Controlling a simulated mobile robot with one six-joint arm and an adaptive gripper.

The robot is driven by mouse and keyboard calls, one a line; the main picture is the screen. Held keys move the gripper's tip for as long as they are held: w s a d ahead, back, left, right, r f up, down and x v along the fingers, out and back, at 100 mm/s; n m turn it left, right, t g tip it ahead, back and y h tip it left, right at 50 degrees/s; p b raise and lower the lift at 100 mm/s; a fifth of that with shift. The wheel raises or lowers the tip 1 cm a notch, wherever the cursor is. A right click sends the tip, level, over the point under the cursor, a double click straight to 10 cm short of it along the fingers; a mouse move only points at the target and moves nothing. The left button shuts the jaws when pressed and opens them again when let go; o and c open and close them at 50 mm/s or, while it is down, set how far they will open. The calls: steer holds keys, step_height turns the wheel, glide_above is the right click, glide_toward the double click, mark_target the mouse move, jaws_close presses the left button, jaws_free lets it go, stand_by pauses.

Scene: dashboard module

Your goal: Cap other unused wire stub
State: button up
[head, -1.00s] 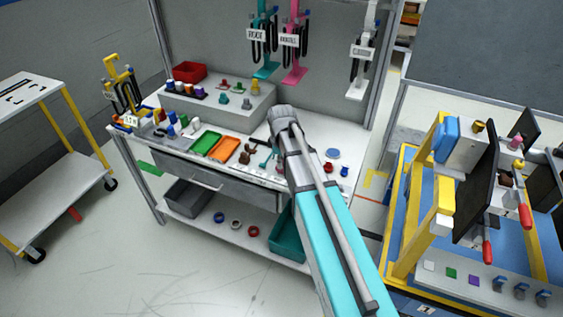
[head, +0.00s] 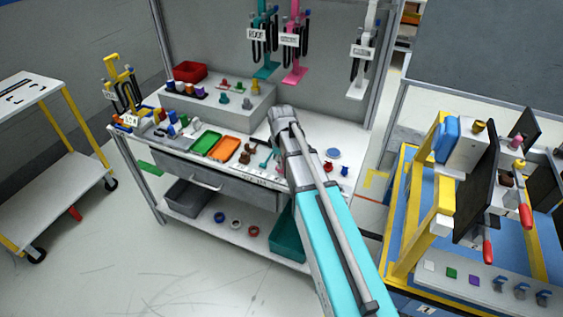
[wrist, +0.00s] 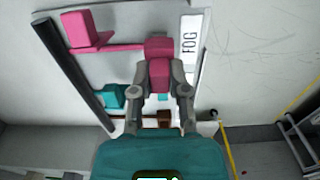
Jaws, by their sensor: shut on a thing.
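In the wrist view, my gripper (wrist: 162,92) is shut on a pink block (wrist: 160,75). A second pink block (wrist: 158,47) lies directly beyond the held one and seems to touch it. A pink strip runs left from there to a larger pink block (wrist: 82,30). These are over a pale panel with a label reading FOG (wrist: 190,40). A teal block (wrist: 113,95) is left of my fingers. I cannot make out a wire stub or tell which pink piece is a cap. In the head view my arm covers the fingers, over the workbench (head: 310,168).
In the head view a green tray (head: 207,143) and an orange tray (head: 230,148) lie left of my arm. Teal (head: 263,40) and pink (head: 291,45) stands with black cables are behind. A yellow-framed module (head: 440,180) is at right. Open floor lies at front left.

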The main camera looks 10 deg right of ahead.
steer(key=shift+f+b, duration=0.8)
steer(key=shift+f, duration=0.05)
steer(key=o, duration=0.8)
steer(key=shift+r, duration=0.15)
steer(key=shift+r+p, duration=0.9)
steer(key=shift+p, duration=0.15)
step_height(320, 180, down, 2)
steer(key=shift+f+b, duration=0.1)
steer(key=shift+b, duration=0.9)
step_height(320, 180, up, 8)
steer(key=p, duration=0.8)
